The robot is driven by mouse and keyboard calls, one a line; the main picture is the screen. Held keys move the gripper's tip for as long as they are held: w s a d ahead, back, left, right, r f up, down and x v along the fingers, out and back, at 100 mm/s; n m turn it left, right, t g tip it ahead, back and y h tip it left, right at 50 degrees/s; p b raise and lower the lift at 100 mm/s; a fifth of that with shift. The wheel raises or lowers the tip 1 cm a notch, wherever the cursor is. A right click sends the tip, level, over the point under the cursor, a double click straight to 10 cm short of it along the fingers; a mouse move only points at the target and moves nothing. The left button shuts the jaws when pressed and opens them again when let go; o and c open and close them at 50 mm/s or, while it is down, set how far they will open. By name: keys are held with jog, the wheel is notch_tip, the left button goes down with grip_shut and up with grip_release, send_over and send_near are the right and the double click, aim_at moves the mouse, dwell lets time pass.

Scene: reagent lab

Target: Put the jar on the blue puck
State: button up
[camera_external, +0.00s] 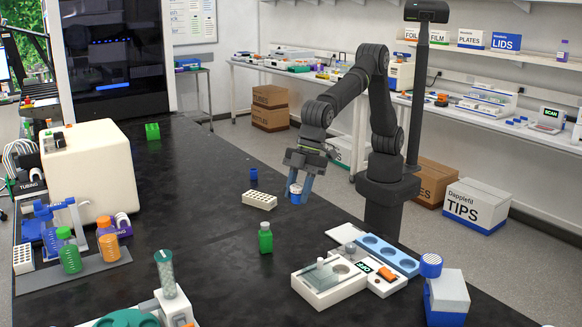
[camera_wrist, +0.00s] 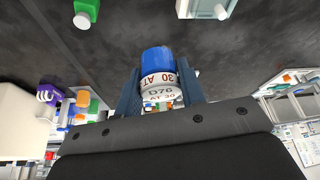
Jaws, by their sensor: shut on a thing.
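The jar (camera_external: 296,196) is held between the fingers of my gripper (camera_external: 299,183), above the black bench. It is white and blue. In the wrist view the jar (camera_wrist: 158,93) shows a white label with "D76 AT 30" and a blue end (camera_wrist: 157,60) between the two fingers of my gripper (camera_wrist: 159,82). A small dark-blue cylinder, seemingly the blue puck (camera_external: 253,174), stands on the bench to the left of and behind the jar. It is too small to make out details. I cannot pick it out in the wrist view.
A white perforated rack (camera_external: 259,200) lies just left of the jar. A green bottle (camera_external: 265,238) stands in front of it; it also shows in the wrist view (camera_wrist: 87,9). A white scale-like device (camera_external: 328,283) and a blue tray (camera_external: 402,263) are at front right. The bench left of the puck is clear.

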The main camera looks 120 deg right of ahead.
jog(key=s+a+r+n, duration=0.1)
jog(key=s+a, duration=0.3)
jog(key=a, duration=0.2)
jog(key=s+a+r, duration=0.1)
jog(key=s+a, duration=0.2)
jog(key=a, duration=0.3)
jog(key=n+y, duration=0.1)
jog(key=n, duration=0.1)
send_over(431, 262)
jog(key=s+d, duration=0.1)
notch_tip(431, 262, down, 6)
jog(key=shift+d+r, duration=0.15)
jog(key=shift+r, duration=0.1)
jog(key=shift+s+a+f, duration=0.15)
jog(key=shift+a+f, duration=0.2)
jog(key=shift+f, duration=1.85)
jog(key=shift+f, duration=0.2)
jog(key=o, duration=1)
